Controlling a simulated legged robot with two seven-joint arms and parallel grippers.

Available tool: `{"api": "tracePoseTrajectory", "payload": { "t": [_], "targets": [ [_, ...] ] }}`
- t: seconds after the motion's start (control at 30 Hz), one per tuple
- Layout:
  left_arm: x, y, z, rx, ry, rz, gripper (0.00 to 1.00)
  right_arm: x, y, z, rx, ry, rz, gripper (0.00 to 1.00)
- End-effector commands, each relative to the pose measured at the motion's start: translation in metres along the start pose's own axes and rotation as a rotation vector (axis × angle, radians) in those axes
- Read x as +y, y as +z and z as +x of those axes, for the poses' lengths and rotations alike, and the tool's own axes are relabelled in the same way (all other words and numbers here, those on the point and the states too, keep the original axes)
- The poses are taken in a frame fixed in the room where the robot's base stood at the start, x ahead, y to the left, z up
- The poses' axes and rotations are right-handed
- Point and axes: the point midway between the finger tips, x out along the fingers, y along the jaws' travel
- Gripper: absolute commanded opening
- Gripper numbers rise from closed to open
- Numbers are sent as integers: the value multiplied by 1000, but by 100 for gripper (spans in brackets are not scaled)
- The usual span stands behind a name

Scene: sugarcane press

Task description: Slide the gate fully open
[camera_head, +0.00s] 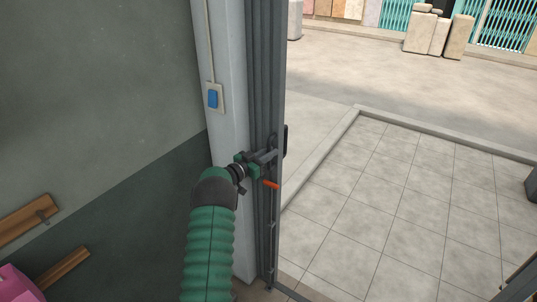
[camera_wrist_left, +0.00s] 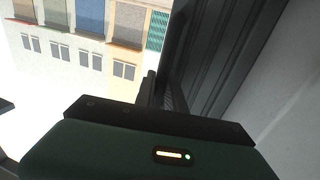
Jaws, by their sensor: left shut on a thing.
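The gate (camera_head: 264,60) is a dark grey folding gate, bunched into a narrow upright stack against the pale post on the left of the doorway. In the left wrist view its grey folds (camera_wrist_left: 222,45) run along the upper right. My left gripper (camera_head: 273,156) is at the gate's leading edge, about mid-height, and is shut on the gate's handle (camera_head: 285,141), which is partly hidden by the fingers. An orange lever (camera_head: 270,184) sticks out just below the gripper. My right gripper is not in view.
The doorway to the right of the gate is clear, with a tiled floor (camera_head: 400,205) and a low kerb (camera_head: 345,135). A light switch (camera_head: 213,97) is on the post. Wooden racks (camera_head: 30,218) are on the left wall. Sacks (camera_head: 440,35) stand far across the street.

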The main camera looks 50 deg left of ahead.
Motion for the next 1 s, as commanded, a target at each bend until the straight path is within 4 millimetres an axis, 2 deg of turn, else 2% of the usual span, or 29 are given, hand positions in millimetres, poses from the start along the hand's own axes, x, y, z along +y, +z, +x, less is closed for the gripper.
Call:
{"api": "tracePoseTrajectory", "payload": {
  "t": [0.47,0.5,0.63,1.0],
  "targets": [
    [-7,-1,-2,3,-11,0,0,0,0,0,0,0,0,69],
    [-7,-1,-2,4,-11,0,18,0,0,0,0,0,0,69],
    [-6,-1,-2,3,-8,-1,35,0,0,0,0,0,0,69],
    [-1,0,0,2,-2,0,36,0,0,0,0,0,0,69]
  ]
}}
